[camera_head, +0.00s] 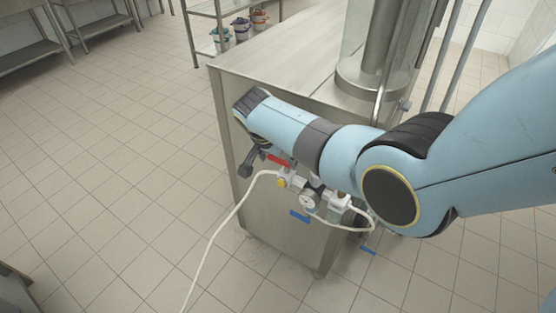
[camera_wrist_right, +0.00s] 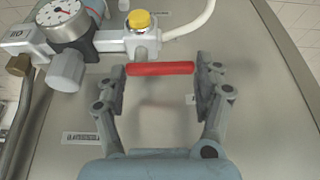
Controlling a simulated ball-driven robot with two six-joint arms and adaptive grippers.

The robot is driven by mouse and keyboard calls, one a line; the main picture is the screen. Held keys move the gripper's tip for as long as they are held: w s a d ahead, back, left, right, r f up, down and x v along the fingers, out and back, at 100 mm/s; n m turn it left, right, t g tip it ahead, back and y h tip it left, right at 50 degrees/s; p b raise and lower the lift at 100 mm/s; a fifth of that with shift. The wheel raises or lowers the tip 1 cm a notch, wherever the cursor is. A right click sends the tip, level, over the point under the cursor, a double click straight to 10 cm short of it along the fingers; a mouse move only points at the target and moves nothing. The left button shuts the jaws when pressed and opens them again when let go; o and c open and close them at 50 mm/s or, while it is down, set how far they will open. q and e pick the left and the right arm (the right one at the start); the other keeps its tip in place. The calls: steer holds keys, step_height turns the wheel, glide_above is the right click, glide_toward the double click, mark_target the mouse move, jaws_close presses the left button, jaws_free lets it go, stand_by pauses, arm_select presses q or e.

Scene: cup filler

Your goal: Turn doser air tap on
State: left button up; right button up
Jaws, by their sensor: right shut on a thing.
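The air tap shows in the wrist view as a red lever handle (camera_wrist_right: 160,68) on a white fitting below a yellow cap (camera_wrist_right: 139,19). In the head view the red handle (camera_head: 278,160) shows in part under my right arm, on the side of the steel machine. My right gripper (camera_wrist_right: 160,82) is shut on the red handle, with one finger at each end of it. The handle lies crosswise in the wrist view. In the head view the gripper (camera_head: 262,158) is partly hidden by my wrist. My left gripper is not in view.
A pressure gauge (camera_head: 306,202) and a white hose (camera_head: 225,222) are beside the tap. Blue handles (camera_head: 299,216) are lower down. The steel cabinet (camera_head: 285,250) stands close behind the fittings. A glass cylinder (camera_head: 353,40) stands on its top.

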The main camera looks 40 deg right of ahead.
steer(key=shift+m, duration=0.3)
steer(key=o, duration=1.2)
steer(key=shift+d, duration=0.1)
steer(key=shift+o, duration=0.2)
steer(key=v, duration=1.2)
steer(key=shift+f, duration=0.15)
